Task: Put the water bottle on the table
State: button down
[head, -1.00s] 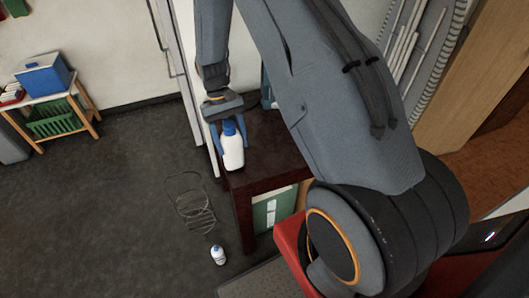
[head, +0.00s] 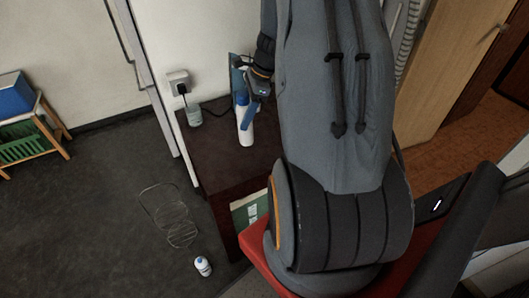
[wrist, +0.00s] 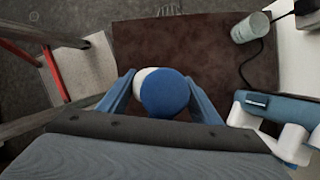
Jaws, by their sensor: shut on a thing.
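My gripper (head: 248,108) is shut on a white water bottle with a blue cap (head: 246,134). The bottle is upright, over the dark brown table (head: 200,148) near its back. In the wrist view the blue cap (wrist: 165,93) sits between the two blue fingers of my gripper (wrist: 165,95), with the brown table top (wrist: 200,35) below. I cannot tell whether the bottle's base touches the table.
A pale grey-green cylinder (head: 194,117) stands at the table's back left, near a cable and a wall plug (head: 179,83). A wire rack (head: 170,216) lies on the floor. A blue device (wrist: 262,108) stands beside the bottle.

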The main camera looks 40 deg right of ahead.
jog(key=s+d+r+m+t+h, duration=0.1)
jog(key=s+d+m+t+h, duration=0.15)
jog(key=d+m, duration=0.4)
notch_tip(320, 180, down, 9)
jog(key=shift+s+g+y+p, duration=0.15)
jog(key=shift+g+y+p, duration=0.2)
jog(key=shift+y+p, duration=0.1)
jog(key=shift+d+f, duration=0.1)
jog(key=shift+f, duration=0.15)
jog(key=c, duration=0.6)
grip_release()
jog(key=shift+r, duration=0.1)
